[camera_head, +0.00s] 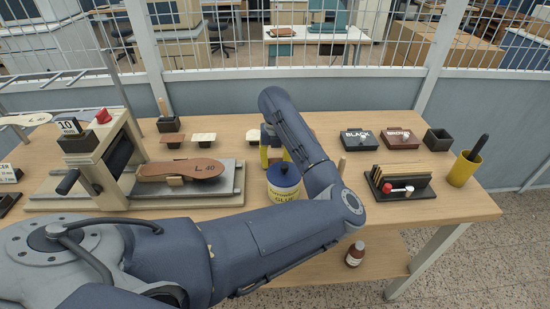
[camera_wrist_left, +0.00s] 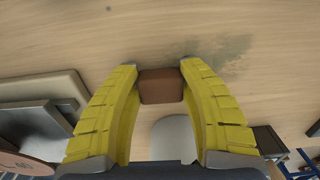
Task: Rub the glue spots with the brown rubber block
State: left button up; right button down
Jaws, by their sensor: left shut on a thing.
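My left gripper (camera_head: 271,156) has yellow ribbed fingers and reaches over the bench behind the glue jar. In the left wrist view its fingers (camera_wrist_left: 160,72) are shut on the brown rubber block (camera_wrist_left: 161,88), one on each side. A dull grey-green patch (camera_wrist_left: 228,56), like a glue spot, marks the wood just ahead and to the right of the block. I cannot tell whether the block touches the bench. In the head view the arm and fingers hide the block and the patch. My right gripper is not in view.
A glue jar (camera_head: 284,188) with a blue lid stands beside my left forearm. A stamping press (camera_head: 105,150) and a brown sole (camera_head: 182,170) are at left. A black rack (camera_head: 402,184) and a yellow cup (camera_head: 464,170) are at right. A bottle (camera_head: 355,254) stands below.

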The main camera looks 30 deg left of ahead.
aim_at(279, 155)
pick_arm(q)
jog(key=shift+s+d, duration=0.35)
jog(key=shift+s, duration=0.2)
jog(key=shift+s+d+f, duration=0.2)
jog(key=shift+s+d, duration=0.1)
jog(key=shift+d, duration=0.15)
jog(key=shift+w+d+f, duration=0.1)
jog(key=shift+w+d, duration=0.4)
jog(key=shift+d, duration=0.1)
jog(key=shift+w+a, duration=0.3)
jog(key=shift+w, duration=0.1)
jog(key=shift+w+a+f, duration=0.1)
jog(key=shift+w+a, duration=0.6)
jog(key=shift+w, duration=0.2)
jog(key=c, duration=0.4)
jog(key=shift+w+a, duration=1.35)
jog(key=shift+w, duration=0.25)
grip_shut()
jog(key=shift+w, duration=0.1)
